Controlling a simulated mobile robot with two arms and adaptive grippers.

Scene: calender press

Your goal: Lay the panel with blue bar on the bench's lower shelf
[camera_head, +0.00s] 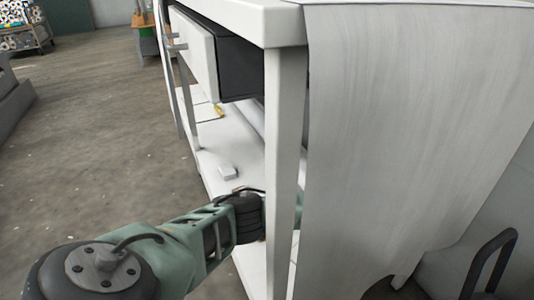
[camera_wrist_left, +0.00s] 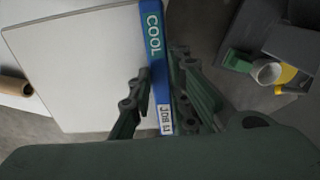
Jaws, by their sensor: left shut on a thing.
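The white panel (camera_wrist_left: 75,70) fills the left of the left wrist view. Its blue bar (camera_wrist_left: 155,60), lettered "COOL", runs along its right edge. My left gripper (camera_wrist_left: 158,88) is shut on this blue bar. In the head view my left arm reaches low into the open end of the white bench (camera_head: 286,150). The gripper's tips and the panel are hidden or unclear there behind the bench's leg. The bench's lower shelf (camera_head: 232,148) is pale and shows left of that leg. My right gripper is not in view.
A small white block (camera_head: 228,173) and a yellow item (camera_head: 218,111) lie on the shelf. An open drawer (camera_head: 212,55) overhangs it. A grey sheet (camera_head: 405,130) hangs over the bench's right side. A dark curved handle (camera_head: 490,262) stands at the lower right.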

